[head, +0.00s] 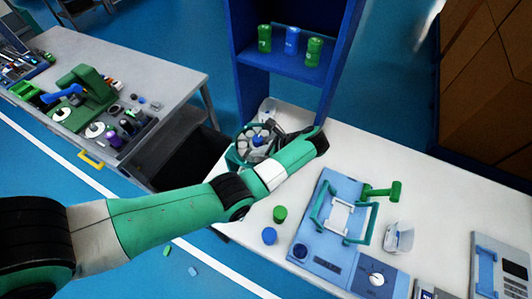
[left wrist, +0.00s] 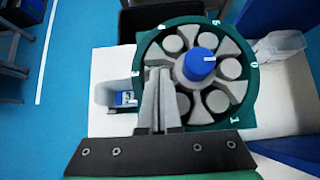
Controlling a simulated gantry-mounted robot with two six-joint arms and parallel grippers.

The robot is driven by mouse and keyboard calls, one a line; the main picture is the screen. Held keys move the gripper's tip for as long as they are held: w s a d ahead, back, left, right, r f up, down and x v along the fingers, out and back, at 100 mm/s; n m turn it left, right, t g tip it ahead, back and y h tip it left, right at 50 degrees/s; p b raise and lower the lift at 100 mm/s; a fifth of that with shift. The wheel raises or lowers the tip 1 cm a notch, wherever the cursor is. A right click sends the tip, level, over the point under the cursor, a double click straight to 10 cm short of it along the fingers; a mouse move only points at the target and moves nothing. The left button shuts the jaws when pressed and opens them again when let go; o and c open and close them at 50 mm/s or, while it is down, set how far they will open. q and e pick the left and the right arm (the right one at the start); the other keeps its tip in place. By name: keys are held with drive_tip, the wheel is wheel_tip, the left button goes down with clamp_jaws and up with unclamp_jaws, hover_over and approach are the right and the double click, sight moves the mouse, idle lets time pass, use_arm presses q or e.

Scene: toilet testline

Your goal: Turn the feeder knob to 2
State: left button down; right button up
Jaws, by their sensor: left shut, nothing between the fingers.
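The feeder is a round dark green housing (left wrist: 143,50) with a grey spoked wheel and pale round pieces between the spokes. Its blue knob (left wrist: 200,64) stands at the centre, with a white mark toward the right in the wrist view. White digits ring the rim; 0 is at the right and 1 at the lower right. The feeder also shows in the head view (head: 242,155), with the knob (head: 258,140). My left gripper (left wrist: 158,72) is shut and empty over the wheel, just left of the knob in the wrist view; contact cannot be told. My right gripper is out of view.
A clear bin (left wrist: 280,46) and another clear container holding something blue (left wrist: 125,98) flank the feeder. Green (head: 280,213) and blue (head: 269,236) caps lie on the white table near a blue fixture (head: 318,245). A blue shelf (head: 270,63) rises behind the feeder.

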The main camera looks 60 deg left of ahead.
sight(246, 151)
use_arm(q)
drive_tip(key=shift+s+a+f+p, duration=0.35)
drive_tip(key=shift+a+f, duration=0.1)
drive_tip(key=shift+s+a+f, duration=0.2)
drive_tip(key=shift+a+f, duration=0.15)
drive_tip(key=shift+f, duration=0.1)
drive_tip(key=m+p, duration=0.1)
drive_tip(key=t+p, duration=0.1)
drive_tip(key=p, duration=0.1)
drive_tip(key=m+y+p, duration=0.1)
drive_tip(key=p, duration=0.1)
drive_tip(key=shift+s+a+r+m+t, duration=0.25)
drive_tip(key=shift+s+r+m+t, duration=0.05)
drive_tip(key=shift+t, duration=0.1)
drive_tip(key=shift+a+f+m+p, duration=0.1)
drive_tip(key=shift+m+p, duration=0.2)
drive_tip(key=shift+p, duration=0.15)
drive_tip(key=shift+s+a+f+b, duration=0.1)
drive_tip(key=shift+a+f+b, duration=0.15)
drive_tip(key=shift+b, duration=0.05)
